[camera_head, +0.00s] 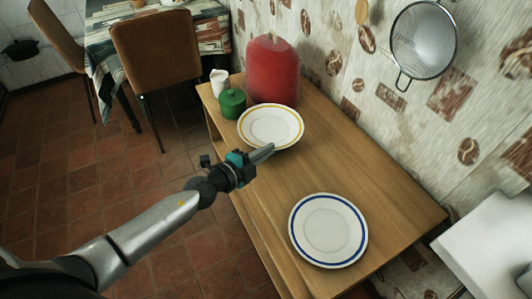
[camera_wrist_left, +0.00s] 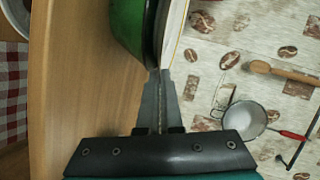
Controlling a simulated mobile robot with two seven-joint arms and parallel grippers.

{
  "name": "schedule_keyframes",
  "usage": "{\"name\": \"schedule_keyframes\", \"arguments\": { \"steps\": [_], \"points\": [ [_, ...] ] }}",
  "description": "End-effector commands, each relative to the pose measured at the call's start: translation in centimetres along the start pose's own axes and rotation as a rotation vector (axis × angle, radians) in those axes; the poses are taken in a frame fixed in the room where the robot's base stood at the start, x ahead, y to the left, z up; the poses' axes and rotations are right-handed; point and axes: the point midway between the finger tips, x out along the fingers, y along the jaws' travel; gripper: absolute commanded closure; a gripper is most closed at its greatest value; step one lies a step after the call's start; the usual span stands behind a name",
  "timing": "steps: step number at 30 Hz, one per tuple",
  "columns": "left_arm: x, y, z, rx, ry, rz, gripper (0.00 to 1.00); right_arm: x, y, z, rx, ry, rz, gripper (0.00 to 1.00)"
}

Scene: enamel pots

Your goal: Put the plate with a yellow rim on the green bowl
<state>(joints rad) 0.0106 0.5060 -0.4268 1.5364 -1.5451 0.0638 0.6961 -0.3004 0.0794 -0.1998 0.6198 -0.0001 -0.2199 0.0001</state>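The plate with a yellow rim (camera_head: 271,125) is near the far end of the wooden table. It shows edge-on in the left wrist view (camera_wrist_left: 174,30). My left gripper (camera_head: 268,150) is at the plate's near edge. In the wrist view its fingers (camera_wrist_left: 159,72) are close together with the plate's rim between their tips. A green rounded body (camera_wrist_left: 125,22), which looks like the green bowl, lies directly under the plate there; I cannot tell whether they touch. In the head view the plate hides what is below it. My right gripper is not in view.
A green lidded pot (camera_head: 232,104), a white cup (camera_head: 219,82) and a big red pot (camera_head: 272,70) stand behind the plate. A plate with a blue rim (camera_head: 328,230) lies at the near end. A sieve (camera_head: 423,40) hangs on the wall. The table (camera_head: 365,165) is bare between the plates.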

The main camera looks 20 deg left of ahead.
Motion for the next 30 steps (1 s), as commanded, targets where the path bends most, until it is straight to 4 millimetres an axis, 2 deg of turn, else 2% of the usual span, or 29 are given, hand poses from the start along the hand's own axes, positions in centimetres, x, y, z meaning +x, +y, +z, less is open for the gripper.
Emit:
{"name": "schedule_keyframes", "arguments": {
  "steps": [16,24,30],
  "points": [
    [0.3,1.0,0.3,0.002,0.0,-0.004,1.0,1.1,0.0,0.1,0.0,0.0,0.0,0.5],
    [0.3,1.1,0.3,0.001,0.0,0.0,0.7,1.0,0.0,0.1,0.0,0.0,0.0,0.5],
    [0.3,1.1,0.3,0.001,0.0,0.0,0.68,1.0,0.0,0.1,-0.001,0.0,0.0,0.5]
  ]
}}
